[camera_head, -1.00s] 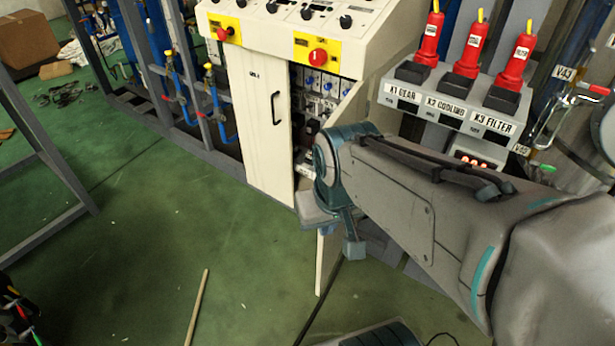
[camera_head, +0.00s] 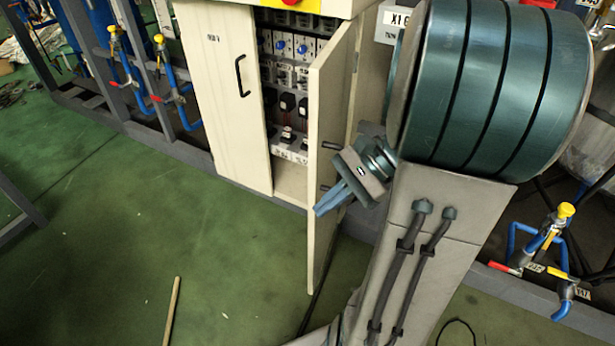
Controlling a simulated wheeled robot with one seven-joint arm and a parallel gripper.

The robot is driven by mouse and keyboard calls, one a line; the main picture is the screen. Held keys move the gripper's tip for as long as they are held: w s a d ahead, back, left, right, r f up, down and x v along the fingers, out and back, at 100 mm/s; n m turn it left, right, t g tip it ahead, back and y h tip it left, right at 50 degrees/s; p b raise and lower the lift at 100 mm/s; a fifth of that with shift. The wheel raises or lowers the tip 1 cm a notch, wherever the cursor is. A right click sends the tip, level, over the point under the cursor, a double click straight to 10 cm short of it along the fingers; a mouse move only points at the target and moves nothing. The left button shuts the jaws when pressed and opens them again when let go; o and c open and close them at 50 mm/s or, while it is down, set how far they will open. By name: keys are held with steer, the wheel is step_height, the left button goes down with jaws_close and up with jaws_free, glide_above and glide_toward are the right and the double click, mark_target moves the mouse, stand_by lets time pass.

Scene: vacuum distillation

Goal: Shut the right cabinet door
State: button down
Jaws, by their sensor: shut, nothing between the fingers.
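The right cabinet door (camera_head: 322,170) stands open, swung out toward the viewer and seen nearly edge-on. Behind its free edge the cabinet interior (camera_head: 291,95) shows breakers and wiring. The left cabinet door (camera_head: 222,85) is shut and has a black handle. My gripper (camera_head: 320,213) is shut and empty, at the right, outer side of the open door. Its tips point left and down and lie close to the door's surface; I cannot tell whether they touch it. Part of the door's outer face is hidden by my wrist.
A wooden stick (camera_head: 173,312) lies on the open green floor (camera_head: 110,255) at the left. Blue pipes with a yellow-capped valve (camera_head: 560,214) stand at the right. More piping and a grey frame (camera_head: 150,135) run along the cabinet's left.

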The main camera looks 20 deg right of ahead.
steer(key=w+d+f+m+t+y+b, duration=0.2)
steer(key=d+f+m+t+y+b, duration=0.1)
steer(key=d+f+m+t+b, duration=0.45)
steer(key=m+t+b, duration=0.3)
steer(key=m+t, duration=0.1)
glide_toward(318, 190)
steer(key=b+x, duration=0.5)
steer(key=shift+w+a+f, duration=0.1)
steer(key=shift+w+a, duration=0.1)
steer(key=shift+a, duration=0.1)
steer(key=shift+w+a, duration=0.4)
